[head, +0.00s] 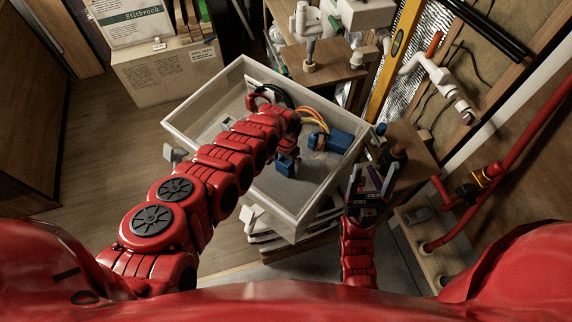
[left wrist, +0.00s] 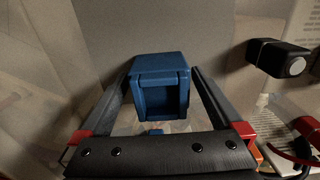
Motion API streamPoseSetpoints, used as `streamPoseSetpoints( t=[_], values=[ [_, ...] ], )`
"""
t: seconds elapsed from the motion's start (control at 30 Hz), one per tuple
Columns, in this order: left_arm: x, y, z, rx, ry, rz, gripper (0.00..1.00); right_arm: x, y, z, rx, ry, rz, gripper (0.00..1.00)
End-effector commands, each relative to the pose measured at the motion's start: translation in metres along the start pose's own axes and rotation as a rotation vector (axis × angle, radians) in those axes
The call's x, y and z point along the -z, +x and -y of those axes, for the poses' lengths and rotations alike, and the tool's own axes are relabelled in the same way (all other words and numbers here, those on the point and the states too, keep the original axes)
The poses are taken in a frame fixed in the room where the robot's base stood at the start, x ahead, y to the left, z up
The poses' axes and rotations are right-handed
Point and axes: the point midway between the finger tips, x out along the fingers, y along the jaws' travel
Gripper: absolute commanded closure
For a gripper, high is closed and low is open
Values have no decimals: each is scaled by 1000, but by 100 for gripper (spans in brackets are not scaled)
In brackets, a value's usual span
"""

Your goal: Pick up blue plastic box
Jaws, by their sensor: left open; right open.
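The small blue plastic box (head: 286,166) lies in the pale open drawer (head: 310,209), near its middle. In the left wrist view the blue box (left wrist: 160,88) has a recessed face toward the camera and sits between the ends of my two fingers. My left gripper (left wrist: 162,74) is open around it; I cannot tell whether either finger touches it. In the head view my left arm reaches over the drawer and hides part of the gripper. My right gripper (head: 372,178) is open and empty, just outside the drawer's right side.
The drawer also holds a larger blue item (head: 335,139), orange cables (head: 314,118) and black cable (head: 276,93). Floor at left is clear.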

Motion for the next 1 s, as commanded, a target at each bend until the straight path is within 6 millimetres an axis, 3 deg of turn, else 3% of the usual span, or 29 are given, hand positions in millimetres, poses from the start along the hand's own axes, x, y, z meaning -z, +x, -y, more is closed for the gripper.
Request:
streamPoseSetpoints(
  t=[0.37,0.47,0.93,1.0],
  values=[
    [0,8,1,2,0,0,0,-1,-4,0,0,0,0,32],
    [0,8,1,1,0,0,14,-1,-4,0,0,0,-1,32],
    [0,8,1,1,0,0,99,-1,-4,0,0,0,0,32],
    [0,8,1,1,0,0,100,-1,-4,0,0,0,0,32]
  ],
)
